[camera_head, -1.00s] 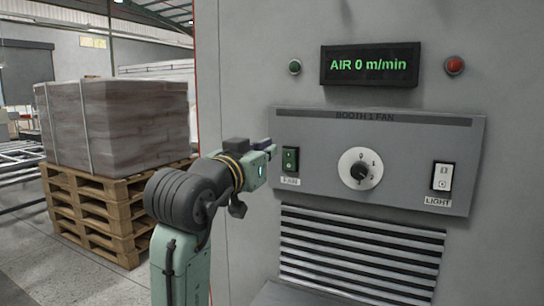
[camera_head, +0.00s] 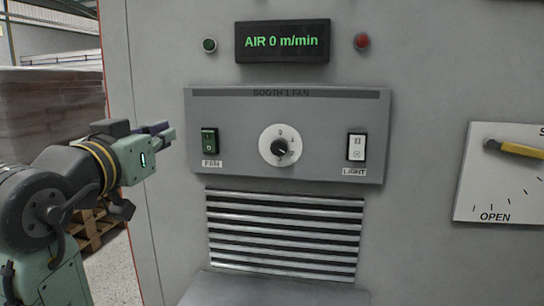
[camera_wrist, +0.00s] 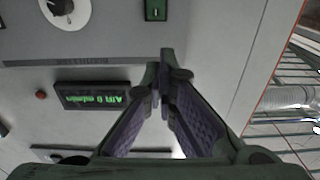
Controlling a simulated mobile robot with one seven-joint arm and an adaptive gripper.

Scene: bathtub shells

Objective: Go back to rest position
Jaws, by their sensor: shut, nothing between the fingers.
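My gripper (camera_head: 160,131) is at the left of the head view, in front of the grey cabinet wall and left of the fan panel. Its fingers are shut and empty, and they look apart from the green FAN switch (camera_head: 209,141). In the wrist view my gripper (camera_wrist: 163,75) has its fingertips together. The green switch also shows there at the top (camera_wrist: 156,9).
The BOOTH 1 FAN panel (camera_head: 240,165) has a white dial (camera_head: 280,146) and a LIGHT switch (camera_head: 356,147). A display (camera_head: 283,41) reads AIR 0 m/min. A vent (camera_head: 284,232) lies below. A plate with a yellow-handled lever (camera_head: 515,149) is at the right. A wrapped pallet load (camera_head: 50,110) stands left.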

